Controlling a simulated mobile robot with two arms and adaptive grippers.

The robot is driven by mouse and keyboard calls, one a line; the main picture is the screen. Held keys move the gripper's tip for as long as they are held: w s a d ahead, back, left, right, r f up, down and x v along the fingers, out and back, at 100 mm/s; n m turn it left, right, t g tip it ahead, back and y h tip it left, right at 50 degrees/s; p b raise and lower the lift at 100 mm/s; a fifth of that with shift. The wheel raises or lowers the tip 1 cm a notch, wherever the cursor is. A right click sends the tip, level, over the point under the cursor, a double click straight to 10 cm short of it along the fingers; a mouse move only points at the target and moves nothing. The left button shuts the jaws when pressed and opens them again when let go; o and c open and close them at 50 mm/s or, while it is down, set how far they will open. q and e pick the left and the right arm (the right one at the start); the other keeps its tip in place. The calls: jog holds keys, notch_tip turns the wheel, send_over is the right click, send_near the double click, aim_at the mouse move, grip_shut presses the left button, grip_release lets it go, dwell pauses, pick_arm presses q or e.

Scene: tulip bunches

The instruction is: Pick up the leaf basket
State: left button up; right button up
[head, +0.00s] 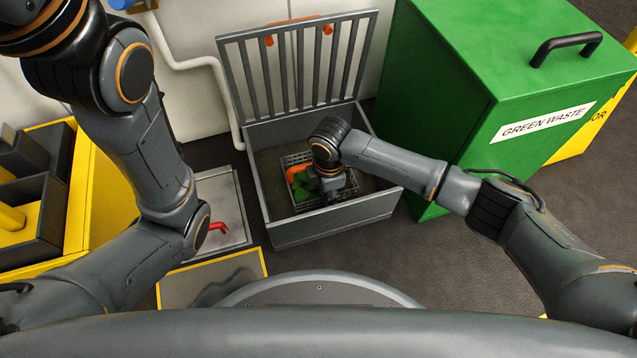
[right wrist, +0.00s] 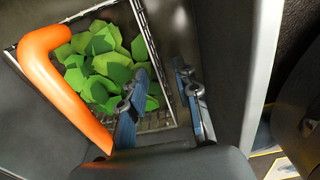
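The leaf basket (head: 293,160) is a wire basket of green leaves with an orange handle (head: 296,172), inside an open grey bin (head: 330,234). In the right wrist view the basket (right wrist: 150,40) fills the upper left, with the handle (right wrist: 62,90) left of the fingers. My right gripper (head: 330,192) is over the basket's right part, pointing down into the bin. In the wrist view its two blue-padded fingers (right wrist: 160,72) are apart, with the basket's right rim showing between them; I cannot tell whether they touch it. My left gripper is out of view.
The bin's slatted lid (head: 300,65) stands open at the back. A green waste box (head: 480,90) stands close on the right. A grey floor plate with a red handle (head: 218,227) and a yellow-edged unit (head: 85,200) are on the left.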

notch_tip(320, 180, down, 2)
jog(key=shift+b, duration=0.4)
jog(key=shift+r, duration=0.1)
grip_shut()
